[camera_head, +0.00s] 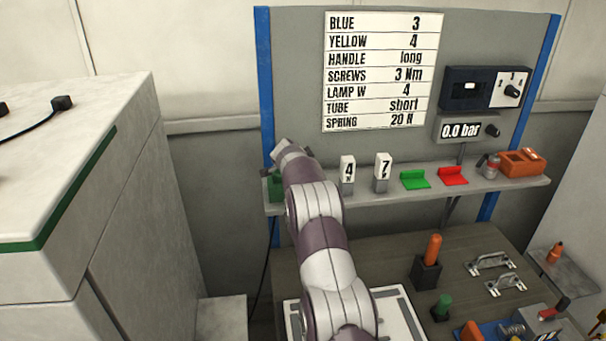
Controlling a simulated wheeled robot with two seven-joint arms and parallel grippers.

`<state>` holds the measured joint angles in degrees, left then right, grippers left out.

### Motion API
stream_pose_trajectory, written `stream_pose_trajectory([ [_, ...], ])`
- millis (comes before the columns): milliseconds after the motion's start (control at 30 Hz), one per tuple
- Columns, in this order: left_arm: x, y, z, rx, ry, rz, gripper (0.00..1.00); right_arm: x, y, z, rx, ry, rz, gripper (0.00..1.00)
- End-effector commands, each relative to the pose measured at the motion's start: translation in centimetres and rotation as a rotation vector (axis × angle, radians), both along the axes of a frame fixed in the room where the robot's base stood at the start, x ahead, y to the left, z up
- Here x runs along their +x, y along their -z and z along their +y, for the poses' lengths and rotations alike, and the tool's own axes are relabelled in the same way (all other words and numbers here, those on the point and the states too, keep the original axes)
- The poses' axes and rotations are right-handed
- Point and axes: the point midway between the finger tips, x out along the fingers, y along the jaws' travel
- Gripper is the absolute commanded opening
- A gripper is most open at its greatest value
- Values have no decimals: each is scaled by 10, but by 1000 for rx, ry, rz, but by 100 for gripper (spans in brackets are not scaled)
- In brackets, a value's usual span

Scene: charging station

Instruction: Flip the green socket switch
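A green socket box (276,188) sits at the left end of the grey shelf, mostly hidden behind my arm; its switch cannot be made out. One white and purple arm rises from the bottom middle, seemingly my right. Its grey gripper end (284,150) is just above and in front of the green box. The fingers are not clearly seen, so I cannot tell whether they are open or touch the box. My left gripper is not in view.
The shelf (330,204) also holds two numbered white blocks, a green holder (414,180), a red holder (453,176) and an orange box (522,163). A sign (382,72) hangs above. The workbench below carries handles and tools. A white cabinet (75,140) stands left.

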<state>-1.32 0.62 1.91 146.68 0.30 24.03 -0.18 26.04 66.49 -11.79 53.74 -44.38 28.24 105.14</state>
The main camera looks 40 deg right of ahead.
Motion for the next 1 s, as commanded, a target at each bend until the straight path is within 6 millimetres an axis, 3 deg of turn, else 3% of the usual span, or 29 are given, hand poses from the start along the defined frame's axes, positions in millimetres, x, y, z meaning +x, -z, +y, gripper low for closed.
stream_pose_trajectory([
  [1000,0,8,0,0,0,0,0,0,6,0,0,0,2,0],
])
